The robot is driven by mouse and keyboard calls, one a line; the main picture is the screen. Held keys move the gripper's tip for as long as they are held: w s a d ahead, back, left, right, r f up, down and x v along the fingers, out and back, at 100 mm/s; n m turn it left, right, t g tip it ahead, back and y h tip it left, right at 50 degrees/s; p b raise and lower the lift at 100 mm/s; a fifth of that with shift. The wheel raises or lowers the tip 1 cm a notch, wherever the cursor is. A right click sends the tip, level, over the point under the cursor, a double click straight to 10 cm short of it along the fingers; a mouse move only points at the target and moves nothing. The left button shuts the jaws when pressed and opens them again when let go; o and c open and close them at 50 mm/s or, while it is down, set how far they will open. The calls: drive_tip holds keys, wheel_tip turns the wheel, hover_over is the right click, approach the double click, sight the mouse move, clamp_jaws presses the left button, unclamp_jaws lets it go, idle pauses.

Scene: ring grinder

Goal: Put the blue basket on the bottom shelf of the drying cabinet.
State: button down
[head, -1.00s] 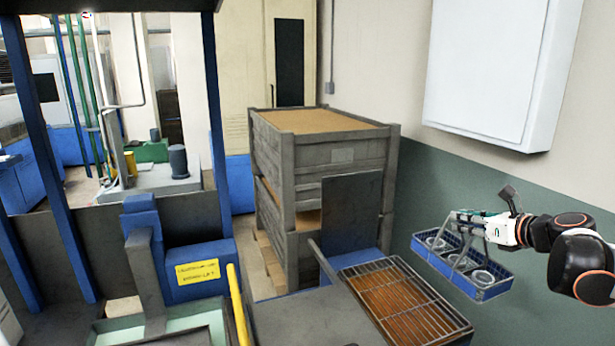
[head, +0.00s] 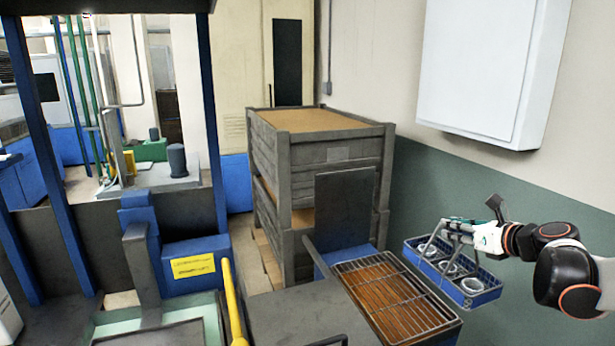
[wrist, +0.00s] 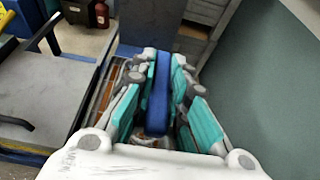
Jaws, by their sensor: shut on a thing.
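The blue basket (head: 470,292) hangs from my gripper (head: 458,226) at the right of the head view, above and to the right of a wire rack. It is roughly level and holds several clear round items in a row. My gripper is shut on its handle; in the wrist view the blue bar of the basket (wrist: 158,100) lies between the teal fingers of my gripper (wrist: 160,75). The basket's body is mostly hidden there. I cannot make out the drying cabinet or its bottom shelf in either view.
A wire rack (head: 395,300) over a brown tray stands below and left of the basket. Stacked grey crates (head: 325,160) stand behind it. A white box (head: 485,70) hangs on the wall. A yellow rail (head: 234,300) and blue machine frame (head: 208,120) stand left.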

drive_tip(key=s+a+f, duration=0.3)
drive_tip(key=a+f, duration=0.2)
drive_tip(key=a, duration=0.3)
drive_tip(key=s+a+f+b, duration=0.1)
drive_tip(key=s+a+f, duration=0.2)
drive_tip(key=a+f, duration=0.3)
drive_tip(key=a, duration=0.2)
drive_tip(key=shift+a+f+h, duration=0.2)
drive_tip(key=shift+a+h, duration=0.15)
drive_tip(key=shift+h, duration=0.05)
drive_tip(key=shift+d+r, duration=0.1)
drive_tip(key=shift+r, duration=0.05)
